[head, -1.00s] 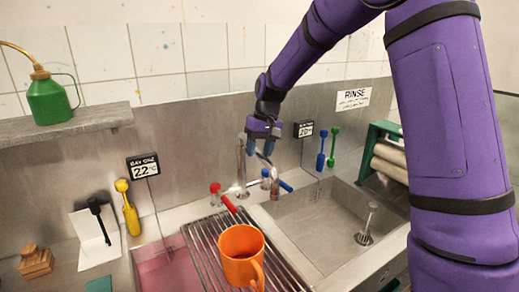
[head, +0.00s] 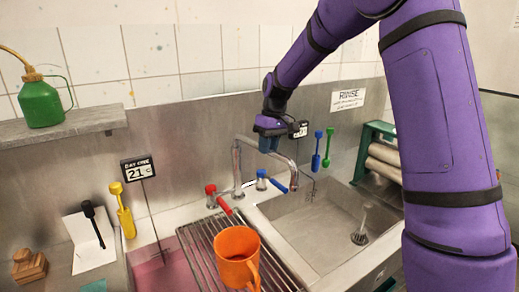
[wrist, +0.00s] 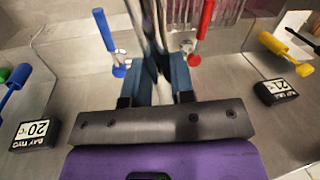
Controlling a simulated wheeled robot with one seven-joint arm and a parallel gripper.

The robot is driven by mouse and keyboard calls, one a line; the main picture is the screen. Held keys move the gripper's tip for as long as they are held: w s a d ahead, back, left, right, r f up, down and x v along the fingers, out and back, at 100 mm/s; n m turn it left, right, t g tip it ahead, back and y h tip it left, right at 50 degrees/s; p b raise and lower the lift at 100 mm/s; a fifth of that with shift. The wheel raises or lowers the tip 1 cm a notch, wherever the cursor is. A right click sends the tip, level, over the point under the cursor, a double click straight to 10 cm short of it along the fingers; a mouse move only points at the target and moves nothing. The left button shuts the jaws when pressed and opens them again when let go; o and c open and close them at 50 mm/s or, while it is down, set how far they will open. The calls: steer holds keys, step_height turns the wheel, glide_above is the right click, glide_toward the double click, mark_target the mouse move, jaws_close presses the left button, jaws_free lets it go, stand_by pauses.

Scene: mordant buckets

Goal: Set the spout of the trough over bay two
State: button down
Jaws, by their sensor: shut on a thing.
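The chrome spout (head: 284,161) rises from a post at the back of the trough and reaches right. Its tip hangs near the rear left of the right basin (head: 325,215); I cannot tell whether it clears the rim. My gripper (head: 269,143) is shut on the spout near its upper bend. The wrist view shows the spout (wrist: 150,35) between my blue fingers (wrist: 160,75). The bay two sign (wrist: 38,133) reads 20; my gripper partly covers it in the head view. The bay one sign (head: 138,168) reads 21, above the pink left basin (head: 158,275).
An orange mug (head: 237,258) stands on the wire rack (head: 207,255) between the basins. A red tap (head: 211,195) and blue tap (head: 262,180) flank the spout's base. Yellow (head: 125,212) and blue (head: 317,150) long-handled tools lean at the back wall.

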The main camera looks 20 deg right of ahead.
steer(key=w+d+n, duration=0.4)
steer(key=d+n, duration=0.1)
steer(key=d, duration=0.1)
steer(key=shift+w+d+n+g+h, duration=0.3)
steer(key=shift+w+g, duration=0.1)
steer(key=c, duration=1)
jaws_free()
steer(key=shift+o, duration=0.2)
step_height(320, 180, up, 11)
steer(key=w+d, duration=0.1)
steer(key=shift+w+d+f, duration=0.15)
steer(key=shift+w+d, duration=0.05)
steer(key=shift+w, duration=0.1)
steer(key=shift+s, duration=0.1)
